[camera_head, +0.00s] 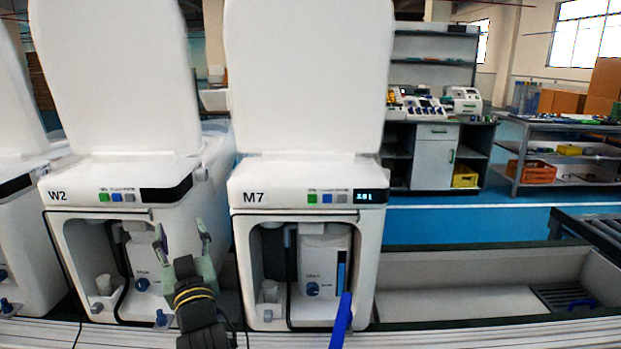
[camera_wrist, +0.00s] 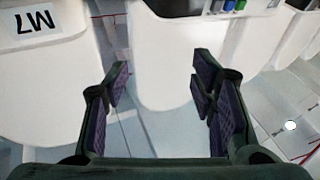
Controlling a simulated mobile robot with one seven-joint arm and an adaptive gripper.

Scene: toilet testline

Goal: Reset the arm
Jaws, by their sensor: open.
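My gripper (camera_head: 181,240) is open and empty in the head view, in front of the right side of the toilet unit marked W2 (camera_head: 60,197). It is raised, with its fingers pointing up and away from the camera. In the wrist view my gripper (camera_wrist: 160,95) shows two dark green fingers with purple pads, spread apart with nothing between them. The unit marked M7 (camera_head: 253,197) stands to the right of the gripper, and its label also shows upside down in the wrist view (camera_wrist: 35,22).
Both units have raised white lids (camera_head: 305,75) and open front bays with knobs and hoses. A blue handle-like part (camera_head: 341,322) stands before M7. Shelves (camera_head: 565,165) with bins stand behind, across a blue floor.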

